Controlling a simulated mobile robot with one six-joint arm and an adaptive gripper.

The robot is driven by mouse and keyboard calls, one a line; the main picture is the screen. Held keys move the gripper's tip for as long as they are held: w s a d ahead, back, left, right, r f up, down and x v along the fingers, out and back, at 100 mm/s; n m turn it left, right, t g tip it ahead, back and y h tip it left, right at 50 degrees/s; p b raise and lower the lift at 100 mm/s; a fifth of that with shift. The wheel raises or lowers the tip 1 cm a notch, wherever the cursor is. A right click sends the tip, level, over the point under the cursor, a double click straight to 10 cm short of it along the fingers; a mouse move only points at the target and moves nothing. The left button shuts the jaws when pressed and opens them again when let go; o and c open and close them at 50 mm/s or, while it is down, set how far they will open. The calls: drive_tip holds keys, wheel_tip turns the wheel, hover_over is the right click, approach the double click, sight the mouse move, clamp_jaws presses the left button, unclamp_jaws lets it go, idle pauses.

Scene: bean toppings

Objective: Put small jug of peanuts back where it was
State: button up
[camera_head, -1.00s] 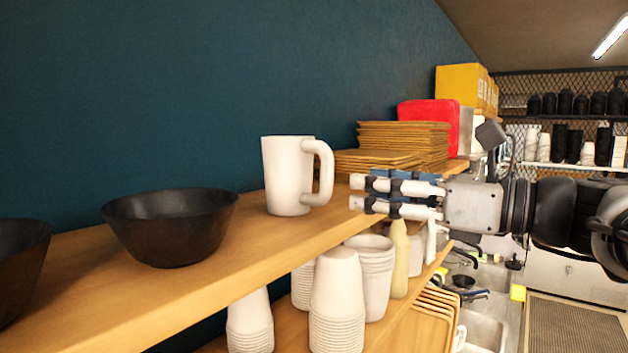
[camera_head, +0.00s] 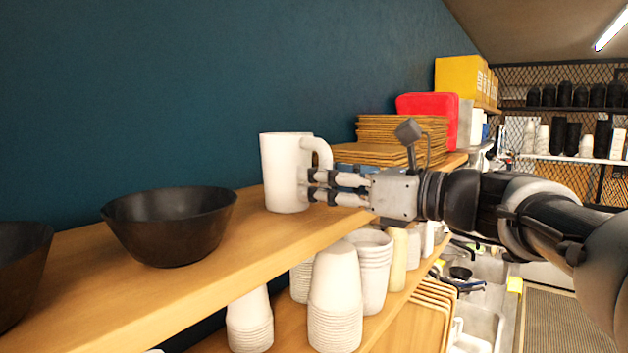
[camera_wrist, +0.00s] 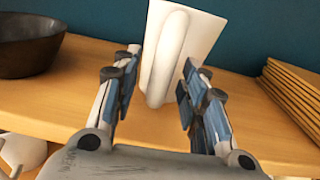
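The small jug (camera_head: 283,172) is white and stands upright on the wooden upper shelf (camera_head: 200,270), with its handle toward the right. My gripper (camera_head: 312,187) is at the handle side of the jug, level with the lower part of the handle. In the wrist view the jug (camera_wrist: 190,50) stands ahead, its handle pointing toward me. The two fingers of my gripper (camera_wrist: 160,72) are apart, one on each side of the handle, with gaps visible. The jug's contents are hidden.
A black bowl (camera_head: 170,225) stands left of the jug. Stacked wooden boards (camera_head: 400,135) and a red box (camera_head: 428,112) are behind to the right. Stacked white cups (camera_head: 337,295) stand on the shelf below. Bare shelf lies between bowl and jug.

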clamp_jaws()
idle(0.3)
drive_tip(key=shift+d+f, duration=0.1)
